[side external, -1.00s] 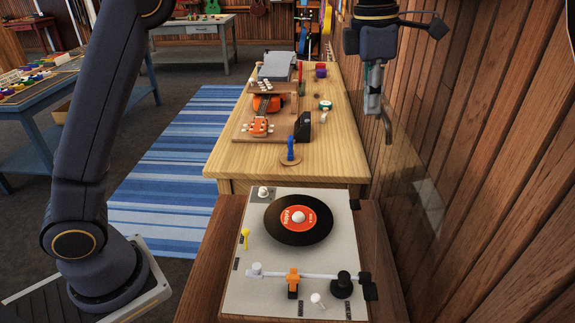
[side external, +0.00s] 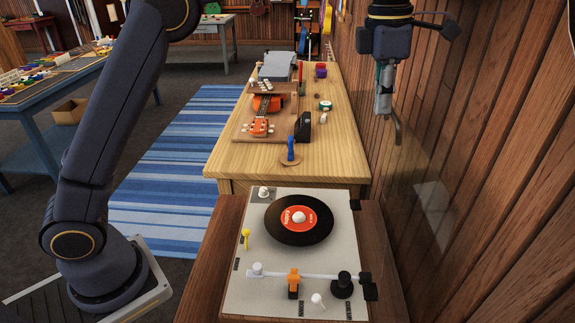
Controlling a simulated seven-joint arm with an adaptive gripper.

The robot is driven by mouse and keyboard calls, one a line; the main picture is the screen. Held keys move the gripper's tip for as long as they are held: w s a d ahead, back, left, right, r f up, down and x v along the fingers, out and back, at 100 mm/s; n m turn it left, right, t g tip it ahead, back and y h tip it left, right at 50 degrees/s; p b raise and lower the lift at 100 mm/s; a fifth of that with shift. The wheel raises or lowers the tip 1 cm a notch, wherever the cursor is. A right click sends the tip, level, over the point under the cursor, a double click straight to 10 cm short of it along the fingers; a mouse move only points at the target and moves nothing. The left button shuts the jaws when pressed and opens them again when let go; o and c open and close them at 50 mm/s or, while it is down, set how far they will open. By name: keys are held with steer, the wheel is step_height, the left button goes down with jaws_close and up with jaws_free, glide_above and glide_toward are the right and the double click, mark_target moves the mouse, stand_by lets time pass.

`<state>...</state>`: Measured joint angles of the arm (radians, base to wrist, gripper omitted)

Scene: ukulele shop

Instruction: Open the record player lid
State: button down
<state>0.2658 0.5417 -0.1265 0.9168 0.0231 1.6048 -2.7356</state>
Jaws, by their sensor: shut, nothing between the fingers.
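The record player (side external: 255,215) sits on a brown wooden stand, with a black record (side external: 299,219) with a red label on its deck. Its transparent lid (side external: 425,170) stands raised, near upright, along the right side by the wood-panelled wall; its clear edges are faint. Black hinges show on the deck's right edge. My gripper (side external: 391,122) is at the upper right, pointing down, beside the upper part of the lid. Its fingers are shut and hold nothing. I cannot tell whether it touches the lid.
A white tonearm (side external: 305,276) with an orange rest lies across the deck's front. Behind is a wooden workbench (side external: 235,157) with an orange ukulele (side external: 262,105) and small tools. The wall (side external: 500,180) is close on the right. The space above the deck is clear.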

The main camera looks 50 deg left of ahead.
steer(key=s+a+f, duration=0.7)
steer(key=s+a, duration=0.2)
steer(key=s+a+f, duration=0.7)
steer(key=s+a, duration=0.3)
steer(key=s+d+r+m+t, duration=0.1)
steer(key=s+r+m+t, duration=0.1)
steer(key=m, duration=1.1)
steer(key=s+d+r+m+t, duration=0.1)
steer(key=s+r+m+t, duration=0.2)
steer(key=m, duration=1.1)
steer(key=s+r, duration=0.2)
steer(key=shift+s+y, duration=0.4)
